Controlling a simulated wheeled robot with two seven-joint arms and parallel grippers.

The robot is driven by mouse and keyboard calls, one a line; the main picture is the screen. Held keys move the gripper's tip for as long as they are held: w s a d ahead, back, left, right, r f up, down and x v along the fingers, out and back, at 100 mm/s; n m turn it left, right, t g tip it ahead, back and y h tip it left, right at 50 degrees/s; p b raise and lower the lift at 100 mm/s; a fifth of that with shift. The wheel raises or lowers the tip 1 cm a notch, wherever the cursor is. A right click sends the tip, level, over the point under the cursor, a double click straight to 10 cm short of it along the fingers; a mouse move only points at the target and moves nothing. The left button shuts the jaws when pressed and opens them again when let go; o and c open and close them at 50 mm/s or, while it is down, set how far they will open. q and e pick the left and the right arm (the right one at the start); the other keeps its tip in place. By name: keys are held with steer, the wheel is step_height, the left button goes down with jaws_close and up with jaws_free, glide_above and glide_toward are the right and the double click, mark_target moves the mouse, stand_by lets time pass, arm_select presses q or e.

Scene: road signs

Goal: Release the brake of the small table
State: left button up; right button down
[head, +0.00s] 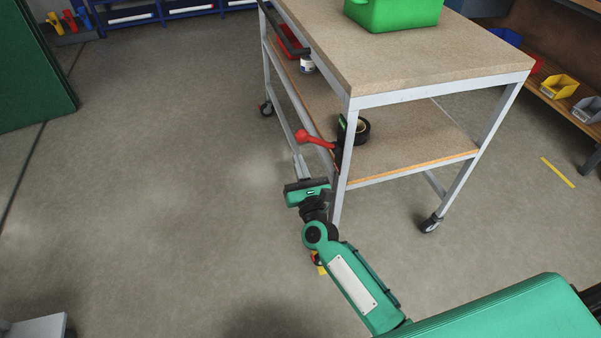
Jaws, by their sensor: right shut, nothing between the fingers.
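The small table (440,80) is a wheeled trolley with a wooden top, a lower shelf and grey metal legs. A red lever with a round knob (302,136) sticks out to the left from its near leg, at about lower-shelf height. My right gripper (298,160) is shut and empty, just below and left of the knob; I cannot tell if it touches the lever. My right forearm hides most of the foot of the near leg, where a small yellow and red part (319,263) shows. My left gripper is not in view.
A green bin (393,12) stands on the tabletop. A black tape roll (362,131) and a white can (307,65) are on the lower shelf. Casters show at the right leg (430,224) and left leg (266,109).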

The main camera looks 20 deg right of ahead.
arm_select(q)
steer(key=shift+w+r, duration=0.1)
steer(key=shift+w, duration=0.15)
arm_select(e)
steer(key=shift+d+r+m+h, duration=0.2)
steer(key=shift+r+m+h, duration=0.25)
steer(key=shift+r+m, duration=0.6)
steer(key=shift+d+r+m+h, duration=0.2)
steer(key=shift+r+m+h, duration=0.4)
steer(key=shift+m, duration=0.65)
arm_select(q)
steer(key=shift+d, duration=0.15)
arm_select(e)
steer(key=shift+r, duration=0.25)
